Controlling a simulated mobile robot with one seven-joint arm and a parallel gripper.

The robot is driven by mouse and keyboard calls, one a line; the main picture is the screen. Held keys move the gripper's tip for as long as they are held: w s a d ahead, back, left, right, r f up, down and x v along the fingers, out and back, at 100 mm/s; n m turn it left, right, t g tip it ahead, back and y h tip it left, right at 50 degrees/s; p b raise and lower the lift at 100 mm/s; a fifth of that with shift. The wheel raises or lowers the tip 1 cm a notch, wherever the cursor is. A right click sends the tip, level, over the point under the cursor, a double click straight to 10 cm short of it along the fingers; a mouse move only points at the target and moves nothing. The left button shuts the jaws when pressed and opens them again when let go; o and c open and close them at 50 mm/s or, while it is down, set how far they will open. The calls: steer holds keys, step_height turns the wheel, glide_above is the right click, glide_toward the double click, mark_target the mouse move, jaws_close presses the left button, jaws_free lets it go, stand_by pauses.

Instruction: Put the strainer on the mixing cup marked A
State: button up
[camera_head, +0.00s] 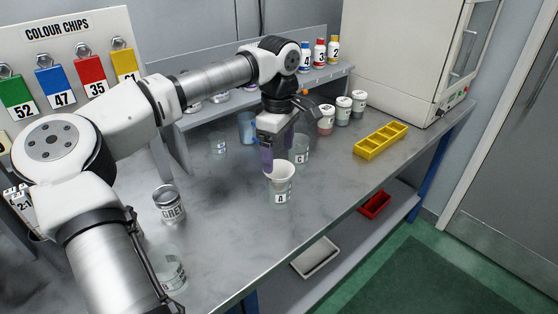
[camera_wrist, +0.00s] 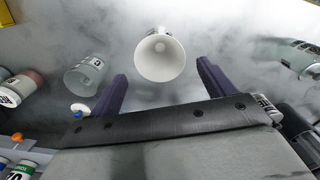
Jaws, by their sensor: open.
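The mixing cup marked A (camera_head: 281,199) stands upright on the bench, its label facing the head camera. The white cone-shaped strainer (camera_head: 281,170) sits at the mouth of this cup, its wide opening upward. In the wrist view the strainer (camera_wrist: 160,62) shows as a white round opening just ahead of the fingers, and it hides most of the cup. My gripper (camera_head: 276,153) is low, just behind the cup in the head view. In the wrist view my gripper (camera_wrist: 162,88) is open, with its two purple fingers apart and nothing between them.
Another clear marked cup (camera_head: 302,150) stands close behind my gripper. A GREY can (camera_head: 169,205) and a clear cup (camera_head: 171,272) are at left. White-lidded jars (camera_head: 343,110) and a yellow divided tray (camera_head: 381,139) are at right. The bench right of cup A is clear.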

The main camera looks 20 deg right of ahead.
step_height(320, 180, up, 9)
steer(key=shift+b, duration=0.4)
